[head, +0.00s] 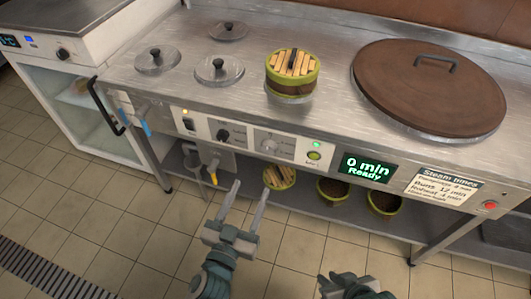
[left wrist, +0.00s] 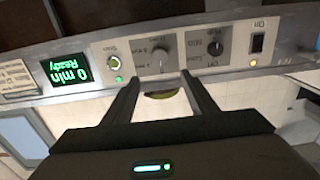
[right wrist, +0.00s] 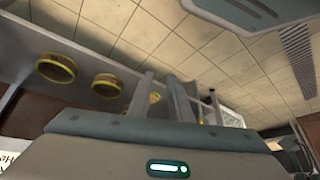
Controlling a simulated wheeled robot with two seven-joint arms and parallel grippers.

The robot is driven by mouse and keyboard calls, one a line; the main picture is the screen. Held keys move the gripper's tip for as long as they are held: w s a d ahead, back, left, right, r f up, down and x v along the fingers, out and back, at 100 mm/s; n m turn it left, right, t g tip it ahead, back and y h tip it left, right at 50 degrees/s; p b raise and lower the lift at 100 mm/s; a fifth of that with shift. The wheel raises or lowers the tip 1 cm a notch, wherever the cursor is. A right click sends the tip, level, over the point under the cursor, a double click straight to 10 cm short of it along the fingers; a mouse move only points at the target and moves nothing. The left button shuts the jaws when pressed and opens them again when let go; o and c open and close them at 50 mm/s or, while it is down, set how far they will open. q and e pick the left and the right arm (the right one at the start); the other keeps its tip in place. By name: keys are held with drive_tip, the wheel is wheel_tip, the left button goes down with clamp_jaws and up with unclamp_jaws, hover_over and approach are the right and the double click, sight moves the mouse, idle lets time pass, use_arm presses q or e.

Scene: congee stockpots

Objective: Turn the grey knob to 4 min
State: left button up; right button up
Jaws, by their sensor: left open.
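The grey knob (head: 269,146) is on the white control panel at the counter front, right of a black knob (head: 223,136). It also shows in the left wrist view (left wrist: 160,57), upside down. The green display (head: 367,168) reads "0 min Ready". My left gripper (head: 251,187) is open and empty, in front of and below the grey knob in the head view. In the left wrist view its fingers (left wrist: 159,80) point at the panel, roughly either side of the knob, apparently not touching it. My right gripper (head: 350,285) is low at the bottom edge; its finger opening is unclear.
A green-lit start button (head: 314,155) is right of the grey knob. A "Steam times" label (head: 443,187) is at the right. A bamboo steamer (head: 292,73) and a large brown lid (head: 430,85) stand on top. Pots (head: 333,190) sit on the shelf below.

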sight(268, 150)
use_arm(q)
drive_tip(key=x, duration=1.4)
drive_tip(key=shift+f+p, duration=0.1)
drive_tip(key=shift+p, duration=0.2)
drive_tip(key=shift+c, duration=0.3)
drive_tip(key=c, duration=0.9)
